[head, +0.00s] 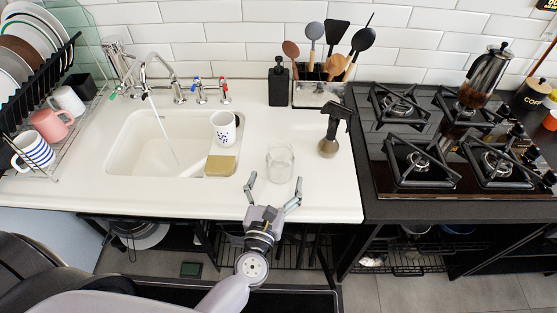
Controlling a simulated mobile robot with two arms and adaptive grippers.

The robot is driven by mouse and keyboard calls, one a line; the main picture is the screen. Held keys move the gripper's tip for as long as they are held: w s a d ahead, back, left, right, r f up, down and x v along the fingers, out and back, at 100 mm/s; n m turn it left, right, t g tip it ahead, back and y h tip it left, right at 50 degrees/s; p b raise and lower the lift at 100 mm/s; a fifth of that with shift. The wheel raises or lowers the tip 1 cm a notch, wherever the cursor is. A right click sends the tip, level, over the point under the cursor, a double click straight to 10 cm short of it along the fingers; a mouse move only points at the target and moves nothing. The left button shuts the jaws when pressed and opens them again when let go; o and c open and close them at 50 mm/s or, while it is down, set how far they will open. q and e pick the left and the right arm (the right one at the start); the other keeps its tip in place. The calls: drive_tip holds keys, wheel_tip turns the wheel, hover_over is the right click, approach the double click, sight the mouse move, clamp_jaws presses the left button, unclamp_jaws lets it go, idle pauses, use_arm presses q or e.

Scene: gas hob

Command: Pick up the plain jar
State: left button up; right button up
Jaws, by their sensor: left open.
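The plain jar (280,163) is clear glass, looks empty and stands upright on the white counter (325,203), right of the sink. My left gripper (273,185) is at the counter's front edge, just in front of the jar. Its two fingers are spread wide and point toward the jar, with nothing between them. The fingertips look close to the jar but not closed on it. My right gripper is not in view.
A dark-headed bottle (329,140) stands right of the jar. A spotted cup (223,128) and a sponge-like block (220,165) are at the sink's right rim. Behind are a black dispenser (279,85) and a utensil holder (316,94). The gas hob (455,185) is right.

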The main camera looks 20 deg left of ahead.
sight(283, 154)
use_arm(q)
drive_tip(key=shift+w, duration=0.75)
drive_tip(key=w+p, duration=0.1)
drive_tip(key=w, duration=0.1)
drive_tip(key=w+a, duration=0.1)
drive_tip(key=w, duration=0.1)
drive_tip(key=shift+w+p, duration=0.4)
drive_tip(key=shift+w, duration=0.2)
drive_tip(key=shift+c, duration=0.2)
drive_tip(key=c, duration=1.4)
